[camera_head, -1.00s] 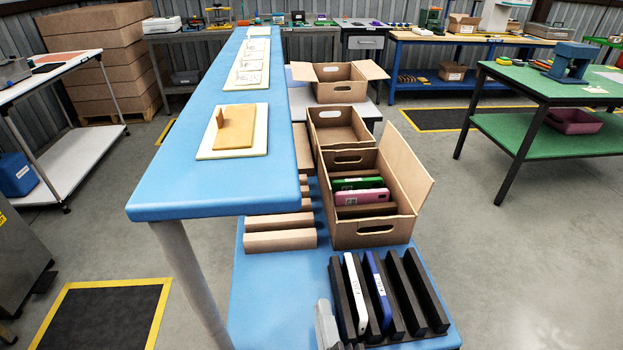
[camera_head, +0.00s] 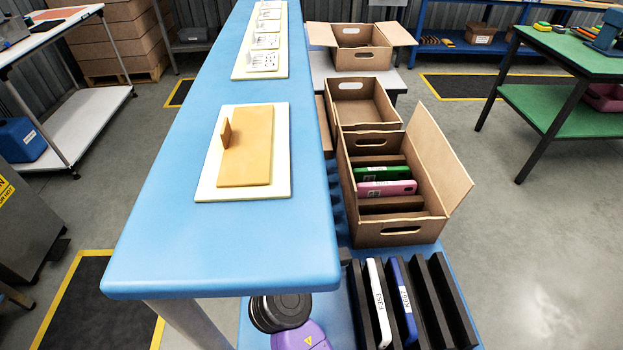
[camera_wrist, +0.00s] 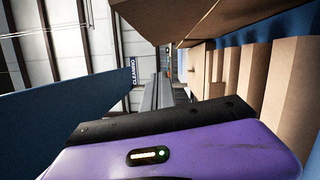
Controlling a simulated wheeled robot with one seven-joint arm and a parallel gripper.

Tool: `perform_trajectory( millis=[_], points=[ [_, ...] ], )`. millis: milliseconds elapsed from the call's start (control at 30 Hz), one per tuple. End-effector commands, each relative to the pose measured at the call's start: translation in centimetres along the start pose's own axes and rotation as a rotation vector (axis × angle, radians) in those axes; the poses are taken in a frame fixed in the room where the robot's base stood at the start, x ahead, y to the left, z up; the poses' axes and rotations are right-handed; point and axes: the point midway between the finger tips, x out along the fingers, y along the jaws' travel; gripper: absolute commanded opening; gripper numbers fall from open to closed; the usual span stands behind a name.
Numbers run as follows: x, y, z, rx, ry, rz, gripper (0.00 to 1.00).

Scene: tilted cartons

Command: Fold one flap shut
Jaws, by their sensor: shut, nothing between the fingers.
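The nearest carton (camera_head: 398,234) is brown cardboard with a hand hole in its front wall. It stands on the low blue bench, holding a green device (camera_head: 383,173), a pink device (camera_head: 386,188) and brown dividers. Its one visible flap (camera_head: 440,160) stands up along the right side, leaning outward. In the wrist view, my gripper (camera_wrist: 163,92) is shut and empty, its grey fingers pointing away beyond the purple body. A cardboard surface (camera_wrist: 215,12) is above right of them; I cannot tell which carton part it is. In the head view my fingers are hidden; only purple and black arm parts show.
A raised blue counter (camera_head: 150,220) lies left of the cartons. A black slotted rack (camera_head: 435,300) with white and blue devices stands in front. Behind are a flapless carton (camera_head: 365,127) and another carton (camera_head: 350,60) with two side flaps spread. Brown blocks (camera_wrist: 250,70) are at right.

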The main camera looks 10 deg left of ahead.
Motion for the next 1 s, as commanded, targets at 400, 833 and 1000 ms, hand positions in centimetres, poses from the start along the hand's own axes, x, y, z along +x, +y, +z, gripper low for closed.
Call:
perform_trajectory(
  millis=[400,833,1000],
  points=[
    [6.7,0.1,1.8,0.002,-0.002,-0.003,0.0],
    [7.2,-0.1,3.9,0.002,0.002,0.0,0.0],
    [7.2,-0.1,3.9,0.002,0.002,0.0,0.0]
  ],
)
